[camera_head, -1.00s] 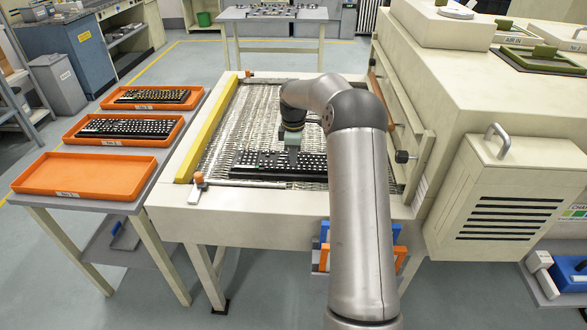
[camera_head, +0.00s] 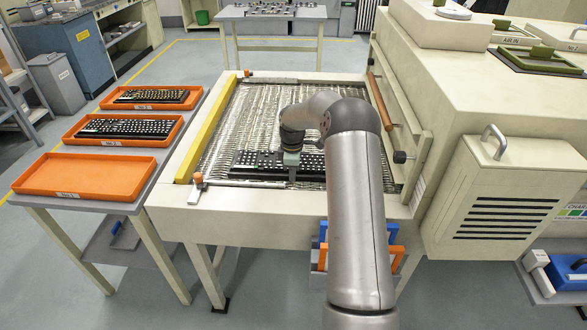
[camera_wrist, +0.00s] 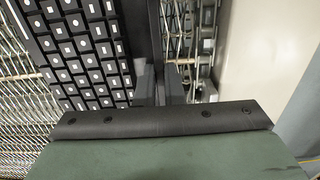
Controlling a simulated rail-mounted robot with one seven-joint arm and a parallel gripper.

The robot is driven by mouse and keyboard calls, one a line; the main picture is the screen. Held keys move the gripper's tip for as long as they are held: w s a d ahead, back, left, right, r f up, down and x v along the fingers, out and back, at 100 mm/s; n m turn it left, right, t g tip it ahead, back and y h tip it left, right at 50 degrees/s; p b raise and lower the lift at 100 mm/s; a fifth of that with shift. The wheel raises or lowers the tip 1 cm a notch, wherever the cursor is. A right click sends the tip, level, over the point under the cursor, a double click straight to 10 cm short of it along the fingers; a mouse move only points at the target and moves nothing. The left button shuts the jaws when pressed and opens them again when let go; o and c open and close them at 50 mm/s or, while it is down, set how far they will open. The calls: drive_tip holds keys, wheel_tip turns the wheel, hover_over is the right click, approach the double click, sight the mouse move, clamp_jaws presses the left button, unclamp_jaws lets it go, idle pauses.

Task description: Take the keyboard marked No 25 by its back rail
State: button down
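A black keyboard with white-marked keys (camera_head: 250,161) lies on the wire mesh belt, at its near end. No number can be read on it. In the wrist view the keyboard (camera_wrist: 88,50) fills the upper left, with a plain dark rail (camera_wrist: 149,22) along its right edge. My gripper (camera_head: 291,175) is at the keyboard's near long edge, pointing down. In the wrist view its two dark fingers (camera_wrist: 160,85) are apart, with the rail's line running in toward the gap between them. Contact with the rail cannot be made out; the fingertips are partly hidden.
Three orange trays stand on the left table: the nearest (camera_head: 52,192) is empty, the middle (camera_head: 170,138) and far (camera_head: 192,101) ones hold keyboards. A yellow bar (camera_head: 205,135) edges the belt (camera_head: 250,110). A large beige machine (camera_head: 470,120) stands to the right.

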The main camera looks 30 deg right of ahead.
drive_tip(key=shift+r, duration=0.1)
drive_tip(key=shift+w+r, duration=0.1)
drive_tip(key=shift+r, duration=0.45)
wheel_tip(320, 180, up, 2)
drive_tip(key=shift+r, duration=0.15)
drive_tip(key=s+a+r+b, duration=0.2)
drive_tip(key=s+a+r, duration=0.2)
drive_tip(key=s+r, duration=0.5)
drive_tip(key=s, duration=0.4)
drive_tip(key=shift+s+r+b, duration=0.25)
drive_tip(key=shift+s+b, duration=0.05)
drive_tip(key=shift+b, duration=0.05)
